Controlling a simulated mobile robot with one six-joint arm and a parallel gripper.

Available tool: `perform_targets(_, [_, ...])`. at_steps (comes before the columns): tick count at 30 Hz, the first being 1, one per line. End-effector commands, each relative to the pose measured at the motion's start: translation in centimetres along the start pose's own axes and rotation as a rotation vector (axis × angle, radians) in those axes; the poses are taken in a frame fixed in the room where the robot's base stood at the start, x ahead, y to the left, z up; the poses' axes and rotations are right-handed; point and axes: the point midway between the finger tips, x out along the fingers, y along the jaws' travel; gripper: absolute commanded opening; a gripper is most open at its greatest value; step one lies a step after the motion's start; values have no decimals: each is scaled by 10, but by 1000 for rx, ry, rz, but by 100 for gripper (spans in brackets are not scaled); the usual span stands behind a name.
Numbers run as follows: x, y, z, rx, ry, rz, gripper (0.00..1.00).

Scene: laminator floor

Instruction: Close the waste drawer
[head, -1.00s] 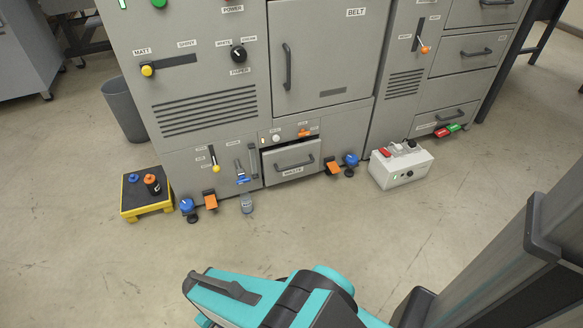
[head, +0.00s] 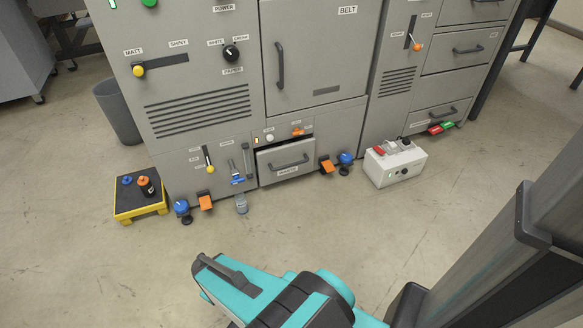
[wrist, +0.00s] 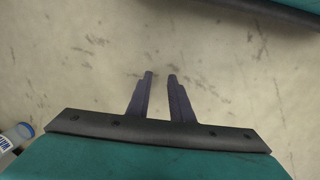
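The waste drawer (head: 285,161) is a grey front with a dark bar handle and a label, low in the middle of the grey machine in the head view. It stands partly pulled out, with a dark gap above its front. My gripper (wrist: 159,76) shows in the wrist view with its two dark fingers apart and nothing between them, over bare floor. In the head view my teal arm is at the bottom, well short of the drawer, and the fingers are not visible there. The drawer is not in the wrist view.
Orange pedals and blue knobs (head: 345,158) sit at the machine's foot on both sides of the drawer. A yellow-edged platform (head: 140,204) is at left, a white switch box (head: 395,163) at right.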

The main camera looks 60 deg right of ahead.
Motion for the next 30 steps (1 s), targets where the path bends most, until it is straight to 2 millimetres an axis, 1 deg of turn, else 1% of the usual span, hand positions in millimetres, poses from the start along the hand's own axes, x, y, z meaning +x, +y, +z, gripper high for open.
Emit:
perform_targets(1, [5,18,-11,4,38,20,20])
perform_targets(5, [8,64,-36,-9,142,83,20])
perform_targets(6, [8,78,-43,-14,172,105,20])
perform_targets(8, [9,100,-52,-23,216,138,20])
perform_targets(9, [8,115,-58,-28,244,160,20])
perform_targets(11, [8,136,-65,-38,284,196,20])
perform_targets(15, [4,188,-78,-66,372,283,20])
perform_targets(20, [-4,246,-87,-105,461,391,20])
perform_targets(21, [-6,260,-88,-116,481,419,20])
perform_targets(23, [-10,281,-88,-133,510,462,20])
perform_targets(24, [-13,294,-88,-145,527,491,20])
perform_targets(30, [-28,360,-80,-204,605,638,20])
